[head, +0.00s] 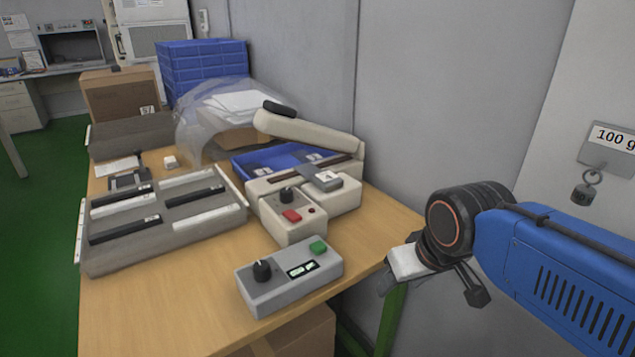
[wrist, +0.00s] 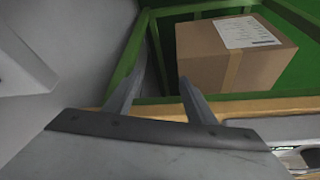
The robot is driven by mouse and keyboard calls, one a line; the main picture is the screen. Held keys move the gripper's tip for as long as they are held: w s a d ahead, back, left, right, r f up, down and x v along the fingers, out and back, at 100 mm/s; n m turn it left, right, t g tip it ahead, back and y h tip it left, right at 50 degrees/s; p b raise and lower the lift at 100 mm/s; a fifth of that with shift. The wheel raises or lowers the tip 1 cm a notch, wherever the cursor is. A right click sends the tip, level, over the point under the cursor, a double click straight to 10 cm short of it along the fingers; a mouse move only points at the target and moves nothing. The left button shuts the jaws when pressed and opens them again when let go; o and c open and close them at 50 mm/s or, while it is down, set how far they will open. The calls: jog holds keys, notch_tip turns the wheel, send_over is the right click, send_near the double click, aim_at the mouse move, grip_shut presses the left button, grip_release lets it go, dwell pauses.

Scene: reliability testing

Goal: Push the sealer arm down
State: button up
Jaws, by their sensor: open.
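The sealer arm (head: 308,133) is a cream bar with a dark grip at its far left end. It is raised and tilted above the cream sealer body (head: 345,196) on the wooden table. A blue tray (head: 250,166) lies under the arm. My gripper (head: 432,281) is to the right of the table's right edge, in front of the sealer and apart from it. In the wrist view my gripper (wrist: 160,88) has its two fingers spread with nothing between them. The sealer arm does not show in the wrist view.
A grey control box (head: 290,275) with a knob and green button sits at the table's front. A slotted grey tray (head: 165,228) fills the left. Blue crates (head: 203,70) and a clear bag (head: 215,120) stand behind. A cardboard box (wrist: 235,58) is below the table.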

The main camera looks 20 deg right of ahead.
jog(key=c, duration=0.5)
jog(key=shift+r, duration=0.2)
jog(key=c, duration=0.5)
jog(key=r, duration=0.2)
jog(key=w+r, duration=0.1)
jog(key=r, duration=0.1)
jog(key=a+r, duration=0.1)
jog(key=r, duration=0.1)
jog(key=shift+w, duration=0.2)
grip_shut()
jog(key=w+a+r+n+y, duration=0.1)
jog(key=w+a+r, duration=0.2)
jog(key=w+r, duration=0.6)
jog(key=w+a+r+n+g, duration=0.1)
jog(key=w+a+r, duration=0.3)
jog(key=w+r, duration=0.6)
jog(key=w+a+r+n+g+y, duration=0.1)
jog(key=w+a+r, duration=0.2)
jog(key=w+r, duration=0.6)
notch_tip(320, 180, up, 10)
jog(key=shift+w+a+n+y, duration=0.2)
jog(key=shift+w+n+y, duration=0.1)
jog(key=shift+w+n, duration=0.1)
